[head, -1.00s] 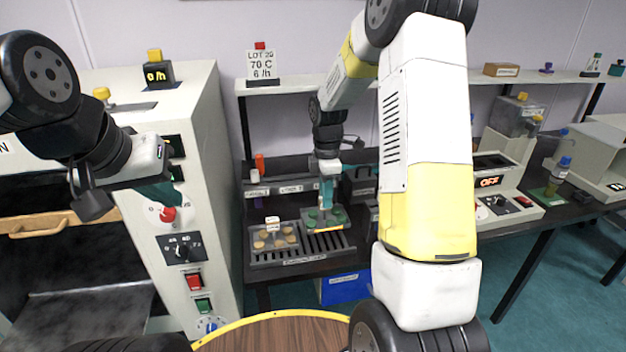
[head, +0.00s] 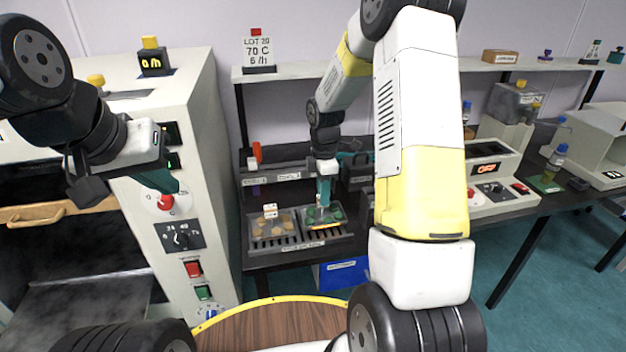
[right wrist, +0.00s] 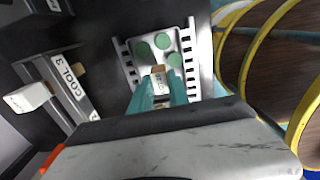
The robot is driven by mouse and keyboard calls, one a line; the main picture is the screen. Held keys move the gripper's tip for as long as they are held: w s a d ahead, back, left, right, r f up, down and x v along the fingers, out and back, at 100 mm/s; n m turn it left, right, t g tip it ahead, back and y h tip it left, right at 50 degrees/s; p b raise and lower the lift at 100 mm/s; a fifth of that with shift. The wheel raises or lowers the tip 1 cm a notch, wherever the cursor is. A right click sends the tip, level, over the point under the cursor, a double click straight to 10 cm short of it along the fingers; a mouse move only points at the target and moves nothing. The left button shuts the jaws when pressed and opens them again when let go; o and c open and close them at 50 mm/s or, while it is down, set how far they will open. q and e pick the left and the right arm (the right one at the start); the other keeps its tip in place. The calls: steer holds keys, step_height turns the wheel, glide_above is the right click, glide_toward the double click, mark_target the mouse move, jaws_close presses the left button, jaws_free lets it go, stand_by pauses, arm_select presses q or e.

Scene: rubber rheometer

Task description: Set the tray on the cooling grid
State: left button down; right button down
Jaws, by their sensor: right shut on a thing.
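A tray with several green discs (head: 335,210) is at the right half of the cooling grid (head: 302,246), a dark slotted rack on the bench. My right gripper (head: 324,203) points down and is shut on the tray's tagged handle. In the right wrist view, its teal fingers (right wrist: 159,96) clasp the pale labelled handle (right wrist: 158,78), with green discs (right wrist: 163,41) around it. Grid slots show on both sides of the tray. It sits on or just above the grid; I cannot tell which. My left gripper (head: 168,184) is by the oven's red knob (head: 166,202); its jaw opening is unclear.
A second tray with tan discs (head: 272,224) occupies the grid's left half. The white oven cabinet (head: 190,110) stands left. A label strip reading COOL 3 (right wrist: 67,82) is beside the grid. A blue bin (head: 342,272) is below. A round wooden table (head: 270,325) is in front.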

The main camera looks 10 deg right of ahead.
steer(key=shift+f, duration=0.1)
stand_by(0.5)
steer(key=shift+f, duration=0.4)
steer(key=c, duration=1.2)
jaws_free()
steer(key=shift+o, duration=0.2)
steer(key=shift+r, duration=3)
steer(key=s+r+m+t, duration=0.2)
steer(key=s+r+m, duration=0.25)
steer(key=r, duration=0.45)
steer(key=s+r+m+t, duration=0.1)
steer(key=s+r+m, duration=0.2)
steer(key=s, duration=0.3)
steer(key=s+a+r+m+t+y, duration=0.1)
steer(key=s+r+m, duration=0.3)
steer(key=s+m, duration=0.2)
steer(key=s+a+r+m+t+y, duration=0.1)
steer(key=s+r+m+t, duration=0.1)
steer(key=s+r+m, duration=0.2)
steer(key=s, duration=0.3)
steer(key=shift+s+a, duration=0.15)
steer(key=shift+s, duration=0.2)
